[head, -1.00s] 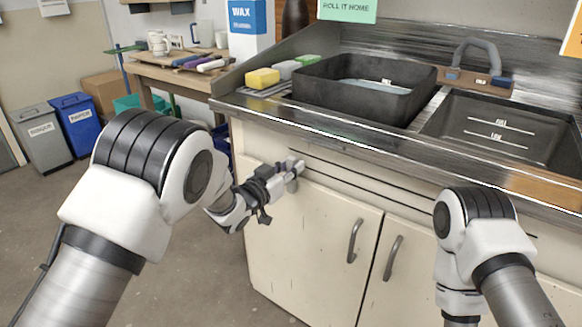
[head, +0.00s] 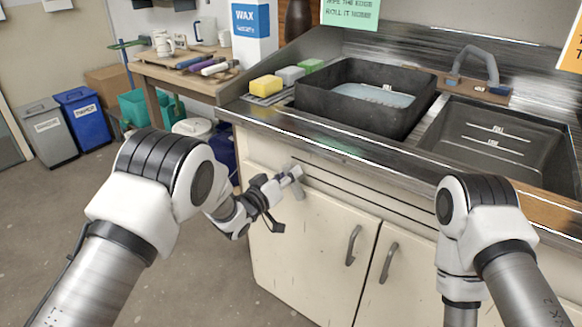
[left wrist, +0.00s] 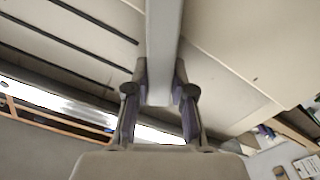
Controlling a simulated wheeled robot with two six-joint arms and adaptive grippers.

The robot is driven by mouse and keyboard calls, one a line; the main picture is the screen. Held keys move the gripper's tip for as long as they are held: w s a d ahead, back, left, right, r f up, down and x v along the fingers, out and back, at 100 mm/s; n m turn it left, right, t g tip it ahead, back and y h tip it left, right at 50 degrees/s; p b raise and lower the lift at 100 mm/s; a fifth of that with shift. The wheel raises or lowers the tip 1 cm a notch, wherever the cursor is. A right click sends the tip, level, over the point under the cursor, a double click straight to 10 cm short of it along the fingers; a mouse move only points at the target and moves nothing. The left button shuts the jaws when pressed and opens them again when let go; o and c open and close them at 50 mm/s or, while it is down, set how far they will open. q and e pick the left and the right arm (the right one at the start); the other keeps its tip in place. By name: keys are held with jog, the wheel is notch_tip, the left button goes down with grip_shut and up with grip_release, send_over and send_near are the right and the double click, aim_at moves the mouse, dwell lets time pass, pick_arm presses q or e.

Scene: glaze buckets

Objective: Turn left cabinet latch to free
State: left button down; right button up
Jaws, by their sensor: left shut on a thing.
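The left cabinet latch (head: 299,191) is a small grey metal bar at the upper left of the cream cabinet front, just under the counter. In the left wrist view it is a wide grey bar (left wrist: 164,40) running from the top edge down between my fingers. My left gripper (head: 290,176) is shut on this bar, with one finger on each side; it also shows in the left wrist view (left wrist: 160,98). The fingers hide part of the latch. My right arm (head: 488,235) is at the lower right, and its gripper is not visible.
Two cabinet doors with curved handles (head: 352,245) (head: 391,262) are closed below. The sink counter edge (head: 330,150) runs above my left gripper. A black tub (head: 345,118) of liquid sits on the counter. Open floor lies left of the cabinet.

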pick_arm(q)
jog(key=shift+a+f+n+p, duration=0.1)
jog(key=shift+n+p, duration=0.2)
jog(key=shift+n, duration=0.3)
jog(key=shift+w, duration=0.1)
jog(key=c, duration=1)
grip_release()
jog(key=v, duration=1.2)
